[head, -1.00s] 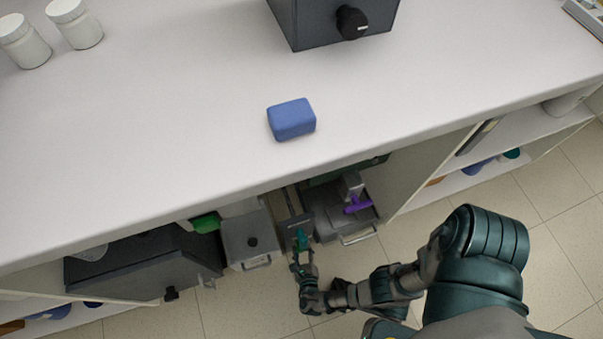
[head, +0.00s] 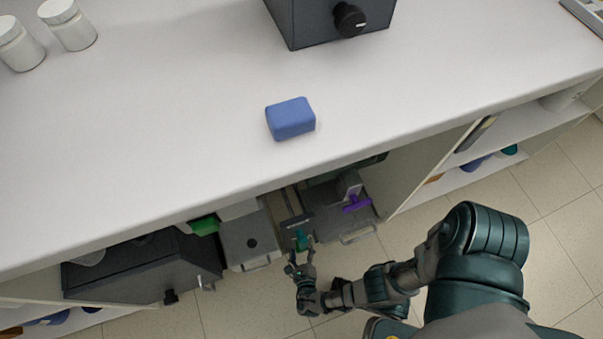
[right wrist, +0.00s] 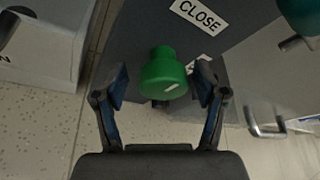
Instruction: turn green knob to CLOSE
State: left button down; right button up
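The green knob (right wrist: 163,73), with a small white mark on its face, stands out from a dark grey panel (right wrist: 140,25) in the right wrist view. A white CLOSE label (right wrist: 199,14) is on the panel above and right of the knob. My right gripper (right wrist: 162,85) is open, with one finger on each side of the knob and visible gaps to both. In the head view my right gripper (head: 301,257) is below the counter's front edge, at a small teal-green piece (head: 301,239); I cannot tell if that is the knob. My left gripper is not in view.
The white counter (head: 150,140) overhangs the work area and carries a blue block (head: 291,118). Grey units stand under it, one with a purple handle (head: 357,203). In the wrist view a metal handle (right wrist: 265,125) is at the right. Open floor lies in front.

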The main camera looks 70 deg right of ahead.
jog(key=shift+s, duration=0.1)
jog(key=shift+r, duration=0.2)
notch_tip(320, 180, up, 9)
jog(key=shift+r, duration=0.2)
dwell(0.4)
jog(key=shift+f, duration=0.1)
